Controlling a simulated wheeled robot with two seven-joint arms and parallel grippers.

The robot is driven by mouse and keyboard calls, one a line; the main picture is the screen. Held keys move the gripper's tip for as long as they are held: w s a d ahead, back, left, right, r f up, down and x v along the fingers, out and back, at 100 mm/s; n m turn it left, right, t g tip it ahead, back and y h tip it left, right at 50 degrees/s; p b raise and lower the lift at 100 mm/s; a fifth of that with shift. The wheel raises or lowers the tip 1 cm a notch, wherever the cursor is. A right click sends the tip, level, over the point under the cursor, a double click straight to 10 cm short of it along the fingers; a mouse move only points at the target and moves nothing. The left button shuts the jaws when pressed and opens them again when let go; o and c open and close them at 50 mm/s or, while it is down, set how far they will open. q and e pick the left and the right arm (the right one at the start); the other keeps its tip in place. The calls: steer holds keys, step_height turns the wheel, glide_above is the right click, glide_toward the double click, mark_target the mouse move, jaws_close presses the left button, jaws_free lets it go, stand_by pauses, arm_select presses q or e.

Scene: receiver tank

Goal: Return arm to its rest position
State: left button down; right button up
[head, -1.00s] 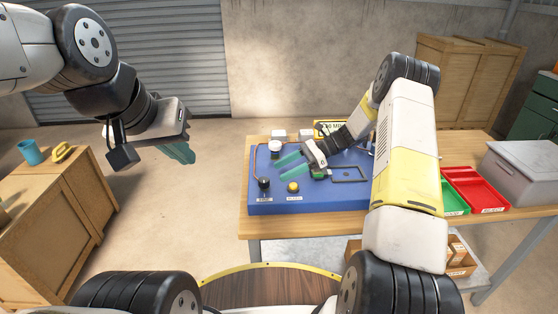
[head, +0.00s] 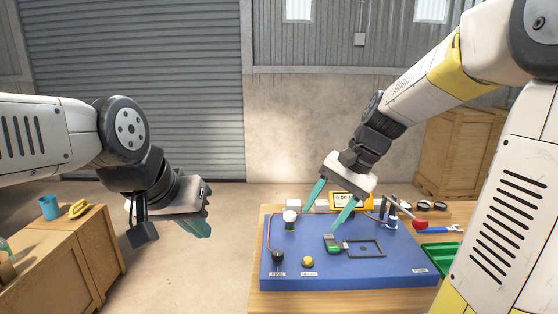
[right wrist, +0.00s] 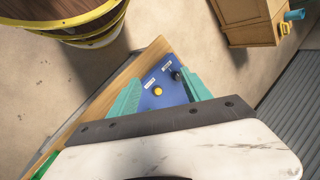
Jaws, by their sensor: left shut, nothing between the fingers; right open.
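My right gripper (head: 331,203) is open and empty, with its teal fingers spread above the blue mat (head: 385,280) on the table. In the right wrist view its fingers (right wrist: 159,95) stand apart, with part of the mat and a yellow button (right wrist: 158,91) seen between them. My right arm reaches up and in from the right in the head view. My left gripper (head: 198,229) is shut and empty, held out over the floor to the left of the table.
On the mat are a green device (head: 331,242), a dark frame (head: 366,248), a black knob (head: 278,258), a yellow button (head: 308,262) and a white-topped jar (head: 290,219). A yellow meter (head: 350,201) stands behind. A wooden cabinet (head: 60,255) with a blue cup (head: 49,207) is at left.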

steer(key=s+d+r+n+t+h, duration=0.1)
steer(key=s+d+r+n+t, duration=0.1)
steer(key=s, duration=0.4)
steer(key=s+d+r+n+t+h, duration=0.1)
steer(key=s+d+r+n+t, duration=0.1)
steer(key=s+n+t, duration=0.1)
steer(key=s+n, duration=0.1)
steer(key=s, duration=0.1)
steer(key=shift+s+h, duration=0.3)
steer(key=shift+s, duration=0.1)
